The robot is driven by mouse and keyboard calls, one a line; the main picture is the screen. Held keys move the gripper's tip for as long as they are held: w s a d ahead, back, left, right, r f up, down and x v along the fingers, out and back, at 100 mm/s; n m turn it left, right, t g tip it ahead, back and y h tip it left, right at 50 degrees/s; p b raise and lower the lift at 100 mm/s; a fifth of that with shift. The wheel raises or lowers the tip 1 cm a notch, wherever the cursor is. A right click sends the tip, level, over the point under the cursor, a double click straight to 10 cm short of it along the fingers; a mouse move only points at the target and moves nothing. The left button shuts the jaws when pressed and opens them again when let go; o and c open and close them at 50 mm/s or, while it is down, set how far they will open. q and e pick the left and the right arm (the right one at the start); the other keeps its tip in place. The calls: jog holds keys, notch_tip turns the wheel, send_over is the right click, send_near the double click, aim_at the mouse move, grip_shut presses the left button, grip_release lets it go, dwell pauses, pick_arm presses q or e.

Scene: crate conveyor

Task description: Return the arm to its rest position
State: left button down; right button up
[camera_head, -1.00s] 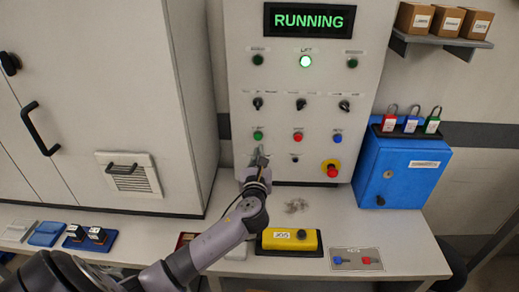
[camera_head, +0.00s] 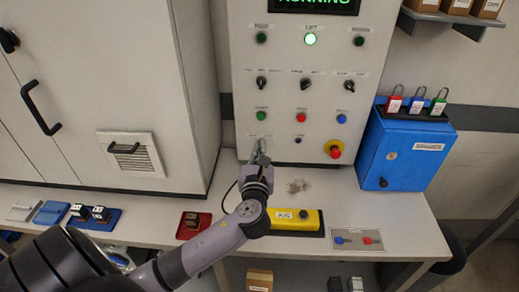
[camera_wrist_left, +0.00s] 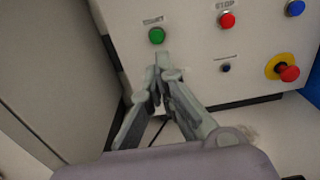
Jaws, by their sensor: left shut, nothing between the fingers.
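My left gripper (camera_head: 259,150) is shut and empty, in front of the lower left part of the control panel (camera_head: 283,90). In the left wrist view its fingertips (camera_wrist_left: 163,72) meet just below the green button (camera_wrist_left: 156,35). I cannot tell whether they touch the panel. In the head view the green button (camera_head: 261,115) shows just above the gripper. The arm (camera_head: 200,252) comes in from the lower left over the table. My right gripper is not in view.
A yellow jog box (camera_head: 300,219) stands on the table (camera_head: 400,215) beside my wrist. A red tray (camera_head: 190,227) is left of it. A blue box (camera_head: 405,155) with several padlocks stands right of the panel. A grey cabinet (camera_head: 110,90) is at the left. A red emergency button (camera_head: 335,152) sticks out.

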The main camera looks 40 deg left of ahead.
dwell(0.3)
pick_arm(q)
jog(key=s+d+f+n+g+h, duration=0.35)
jog(key=s+f+n+g, duration=0.25)
jog(key=s+f+n, duration=0.7)
jog(key=s+d+f+n+g+h, duration=0.3)
jog(key=s+d+n, duration=0.3)
jog(key=s+n, duration=0.2)
jog(key=s+d+f+n+g+h, duration=0.3)
jog(key=s+d+n, duration=0.2)
jog(key=s+n, duration=0.2)
notch_tip(320, 180, down, 24)
jog(key=s+g, duration=0.1)
jog(key=s+a+f+g, duration=0.1)
jog(key=s+a+f, duration=0.2)
jog(key=s+f, duration=1.4)
jog(key=shift+s+m, duration=0.25)
jog(key=shift+m, duration=0.05)
